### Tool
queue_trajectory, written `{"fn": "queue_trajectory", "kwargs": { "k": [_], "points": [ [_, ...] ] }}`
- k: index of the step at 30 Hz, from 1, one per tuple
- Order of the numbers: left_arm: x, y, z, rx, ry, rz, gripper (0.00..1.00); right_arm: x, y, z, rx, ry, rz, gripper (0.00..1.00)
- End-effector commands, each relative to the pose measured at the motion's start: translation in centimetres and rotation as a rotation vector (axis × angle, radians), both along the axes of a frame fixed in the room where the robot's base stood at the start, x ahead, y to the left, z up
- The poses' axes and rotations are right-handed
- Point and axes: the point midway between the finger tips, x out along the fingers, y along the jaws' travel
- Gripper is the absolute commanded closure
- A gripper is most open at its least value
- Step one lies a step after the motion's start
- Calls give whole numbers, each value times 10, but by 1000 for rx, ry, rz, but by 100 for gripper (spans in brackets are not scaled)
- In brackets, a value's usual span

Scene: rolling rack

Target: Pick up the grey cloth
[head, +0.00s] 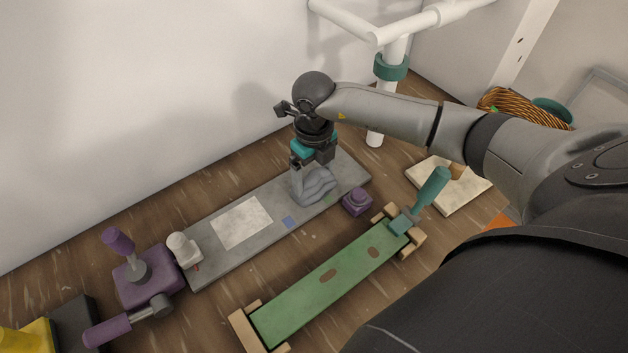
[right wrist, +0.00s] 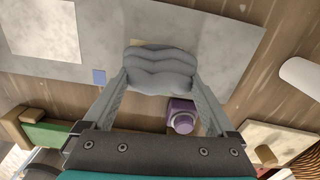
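The grey cloth (head: 319,187) is a soft folded bundle on the grey board (head: 225,262), toward its far right end. My right gripper (head: 311,172) points down at it from above. In the right wrist view, the cloth (right wrist: 160,70) lies between the two widely spread fingertips, one at each side. The fingers look open, and I cannot tell whether they touch the cloth. The cloth shows no clear lift off the board. My left gripper is not in view.
A purple block (head: 357,201) stands close to the cloth. A green board (head: 330,287) with wooden ends and a teal-handled tool (head: 432,186) lies in front. A white-topped knob (head: 183,249) and purple tool (head: 140,272) are left.

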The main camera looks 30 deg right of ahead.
Motion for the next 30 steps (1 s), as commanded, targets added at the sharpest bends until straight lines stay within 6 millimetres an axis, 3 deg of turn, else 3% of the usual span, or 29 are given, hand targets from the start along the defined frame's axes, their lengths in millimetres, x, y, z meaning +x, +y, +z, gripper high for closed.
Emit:
{"fn": "queue_trajectory", "kwargs": {
  "k": [1,11,23,30],
  "points": [
    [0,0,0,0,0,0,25,0,0,0,0,-1,0,31],
    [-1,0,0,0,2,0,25,0,0,1,0,-1,0,68],
    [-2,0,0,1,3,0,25,1,0,10,0,-3,0,68],
    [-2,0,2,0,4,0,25,2,0,49,-1,-7,1,68]
  ]
}}
